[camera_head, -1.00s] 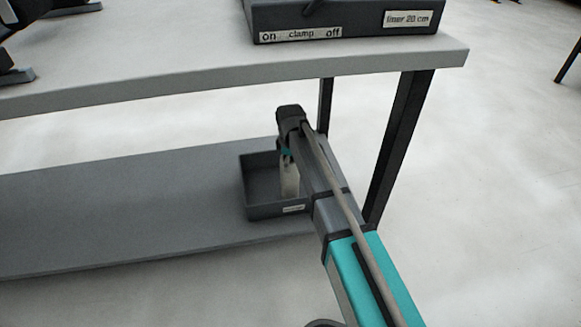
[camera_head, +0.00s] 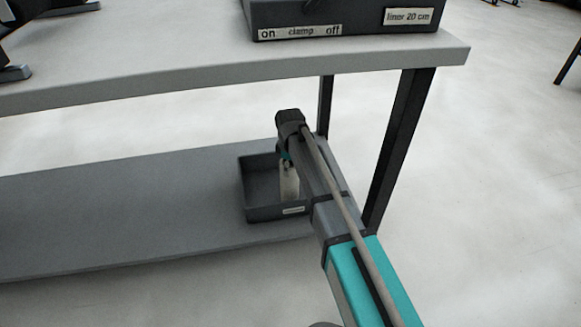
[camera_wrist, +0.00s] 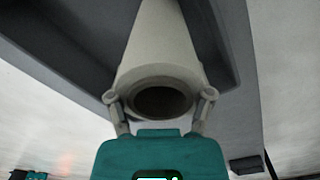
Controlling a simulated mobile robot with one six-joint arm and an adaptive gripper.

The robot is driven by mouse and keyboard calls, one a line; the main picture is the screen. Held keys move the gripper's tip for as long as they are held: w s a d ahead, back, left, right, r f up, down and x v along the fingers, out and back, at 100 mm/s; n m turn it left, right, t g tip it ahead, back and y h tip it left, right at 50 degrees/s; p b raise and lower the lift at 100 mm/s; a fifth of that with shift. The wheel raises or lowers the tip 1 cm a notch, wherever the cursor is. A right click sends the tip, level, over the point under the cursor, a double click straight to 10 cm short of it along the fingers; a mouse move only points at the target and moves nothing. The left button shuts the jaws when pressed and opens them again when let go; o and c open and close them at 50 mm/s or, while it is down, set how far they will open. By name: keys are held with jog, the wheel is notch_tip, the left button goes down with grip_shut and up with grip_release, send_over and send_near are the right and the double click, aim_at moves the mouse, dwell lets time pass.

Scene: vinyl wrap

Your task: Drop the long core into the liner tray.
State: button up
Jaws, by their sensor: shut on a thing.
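The long core (camera_head: 290,184) is a pale, hollow tube, hanging roughly upright below my gripper (camera_head: 286,160) in the head view. In the wrist view my gripper (camera_wrist: 162,98) has one finger on each side of the near end of the core (camera_wrist: 160,45), whose dark round opening faces the camera. The liner tray (camera_head: 264,213) is a dark grey open box on the low shelf, with a small white label on its front wall. The core overlaps the tray's interior in the head view. Whether its lower end touches the tray floor cannot be told.
The tray stands near the right end of the grey low shelf (camera_head: 110,215), near a dark table leg (camera_head: 397,150). The tabletop (camera_head: 180,60) hangs above the shelf and carries a dark box (camera_head: 350,14) with clamp and liner labels. The shelf left of the tray is clear.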

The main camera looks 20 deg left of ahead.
jog(key=o, duration=1.3)
jog(key=shift+r, duration=0.15)
notch_tip(320, 180, up, 13)
jog(key=p, duration=1.3)
jog(key=shift+s, duration=0.15)
